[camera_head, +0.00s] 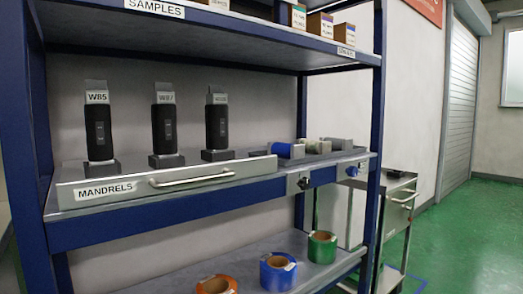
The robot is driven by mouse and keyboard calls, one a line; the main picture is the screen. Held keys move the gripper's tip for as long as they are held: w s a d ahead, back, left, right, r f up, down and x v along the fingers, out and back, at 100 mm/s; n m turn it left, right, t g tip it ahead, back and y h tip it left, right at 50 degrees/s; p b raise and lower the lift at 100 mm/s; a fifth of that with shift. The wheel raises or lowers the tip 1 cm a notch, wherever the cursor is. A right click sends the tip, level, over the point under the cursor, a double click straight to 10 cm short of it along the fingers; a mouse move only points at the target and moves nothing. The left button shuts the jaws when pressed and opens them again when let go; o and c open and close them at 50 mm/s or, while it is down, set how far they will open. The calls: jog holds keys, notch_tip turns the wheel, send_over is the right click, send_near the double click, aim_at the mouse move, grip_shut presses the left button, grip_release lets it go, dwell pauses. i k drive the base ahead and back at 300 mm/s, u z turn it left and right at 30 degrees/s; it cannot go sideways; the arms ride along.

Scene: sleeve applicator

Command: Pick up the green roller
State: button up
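A green roll (321,252) with a tan core stands on the lower shelf at the right, its open end facing up. It is the only clearly green roll-shaped thing I see. On the middle shelf, a blue roller-like piece (286,151) lies beside a pale grey-beige piece (317,147), whose exact colour I cannot tell. My gripper is not in view.
A blue roll (278,277) and an orange roll (216,286) stand left of the green one. Several black mandrels (164,128) stand on the middle shelf's drawer (165,185). A blue post (375,130) edges the rack. A metal cart (397,200) stands to its right.

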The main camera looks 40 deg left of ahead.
aim_at(312, 146)
jog(key=u, duration=1.15)
